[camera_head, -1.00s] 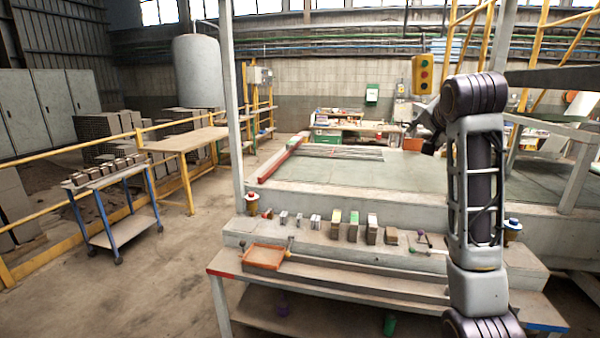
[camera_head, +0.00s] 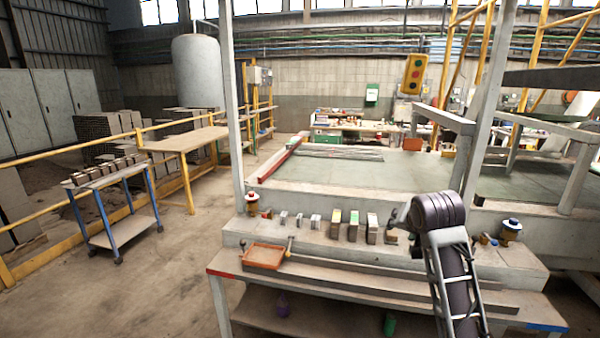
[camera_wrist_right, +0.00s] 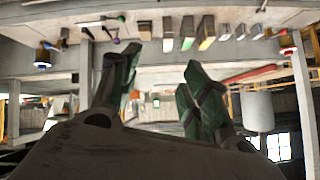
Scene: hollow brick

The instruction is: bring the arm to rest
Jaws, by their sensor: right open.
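My right arm (camera_head: 455,270) comes up from the bottom right in the head view, bent at a dark joint over the bench. Its gripper is mostly hidden behind that joint there. In the right wrist view, which is upside down, my right gripper (camera_wrist_right: 160,85) has two dark green-grey fingers spread apart with nothing between them. A row of small blocks shows beyond the fingers. My left gripper is not in view.
A blue cart (camera_head: 113,205) stands left on open floor. A yellow button box (camera_head: 413,74) hangs above.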

